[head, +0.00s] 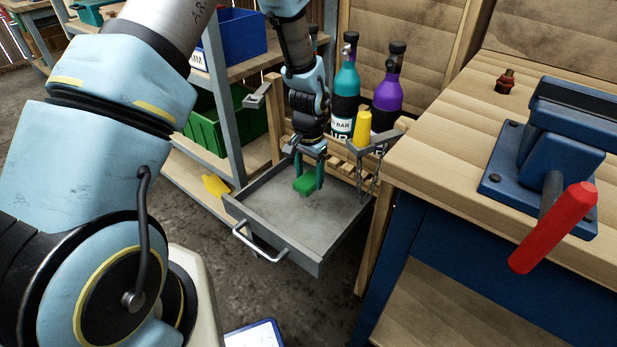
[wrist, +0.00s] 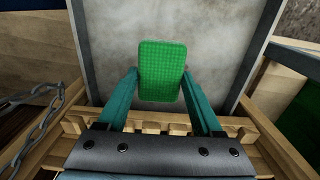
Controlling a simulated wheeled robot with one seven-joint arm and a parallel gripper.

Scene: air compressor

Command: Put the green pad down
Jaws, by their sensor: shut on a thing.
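The green pad (head: 304,185) is between the two teal fingers of my gripper (head: 307,176), over the grey open drawer tray (head: 330,238). In the wrist view the pad (wrist: 160,72) shows its broad textured green face between the fingertips of my gripper (wrist: 160,84), with the tray's grey floor (wrist: 206,50) behind it. My gripper is shut on the pad and points down into the tray. I cannot tell whether the pad touches the tray floor.
A wooden bench (head: 450,150) with a blue vise (head: 560,150) and red handle stands right. Teal (head: 346,90) and purple (head: 387,95) bottles stand behind the tray. A yellow object (head: 363,128) and a chain (head: 370,180) are at its right. Shelving with a green bin (head: 205,130) is left.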

